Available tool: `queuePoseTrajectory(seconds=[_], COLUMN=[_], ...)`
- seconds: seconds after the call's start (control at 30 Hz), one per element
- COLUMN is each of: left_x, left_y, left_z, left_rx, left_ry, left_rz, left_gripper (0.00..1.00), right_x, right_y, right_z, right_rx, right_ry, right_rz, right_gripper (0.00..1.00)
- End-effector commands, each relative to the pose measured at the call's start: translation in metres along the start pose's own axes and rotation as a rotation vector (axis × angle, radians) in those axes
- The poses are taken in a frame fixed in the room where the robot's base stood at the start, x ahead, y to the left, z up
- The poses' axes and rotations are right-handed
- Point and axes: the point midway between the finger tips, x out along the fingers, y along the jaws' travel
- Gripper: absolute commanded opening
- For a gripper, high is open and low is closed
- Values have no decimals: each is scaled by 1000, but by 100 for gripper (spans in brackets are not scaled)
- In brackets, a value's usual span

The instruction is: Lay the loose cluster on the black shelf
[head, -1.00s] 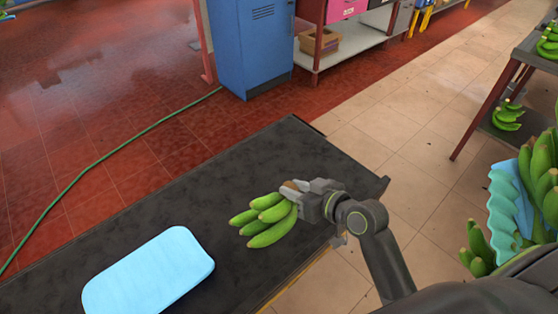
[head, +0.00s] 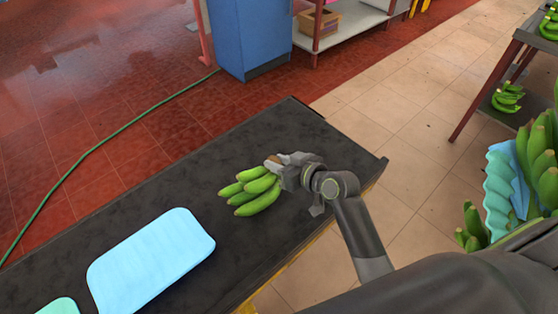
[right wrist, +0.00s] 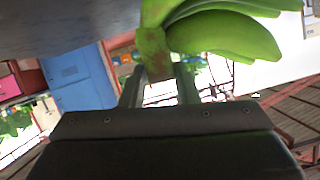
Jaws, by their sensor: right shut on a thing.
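A small cluster of green bananas (head: 255,190) is over the far part of the black shelf (head: 240,245). My right gripper (head: 277,163) is shut on the stem end of the cluster, with the fruit pointing left. The right wrist view shows the brown-tipped stem between the two fingers (right wrist: 159,82) and the green fruit (right wrist: 220,35) beyond them. The cluster is close to the shelf surface; I cannot tell whether it touches. My left gripper is not in view.
A light blue pad (head: 150,262) lies on the shelf left of the cluster, and part of a green pad (head: 60,306) shows at the bottom edge. Bare shelf surrounds the cluster. A large hanging bunch (head: 540,160) with a blue wavy sheet (head: 498,190) is at the right.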

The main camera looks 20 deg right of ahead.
Motion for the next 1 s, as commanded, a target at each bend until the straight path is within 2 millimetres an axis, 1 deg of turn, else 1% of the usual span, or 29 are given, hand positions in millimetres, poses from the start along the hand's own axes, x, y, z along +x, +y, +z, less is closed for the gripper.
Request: queuePoseTrajectory(seconds=[0.03,0.1,0.53,1.0], left_x=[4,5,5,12], left_y=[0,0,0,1], left_z=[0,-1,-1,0], left_rx=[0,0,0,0], left_ry=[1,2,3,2], left_rz=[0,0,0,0], left_gripper=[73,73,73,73], right_x=[2,2,2,6], right_y=[0,0,1,2], right_z=[2,3,3,11], right_rx=[2,2,2,2], right_ry=[7,8,8,8], right_rz=[-2,-2,-2,-2], right_gripper=[0,0,0,0])
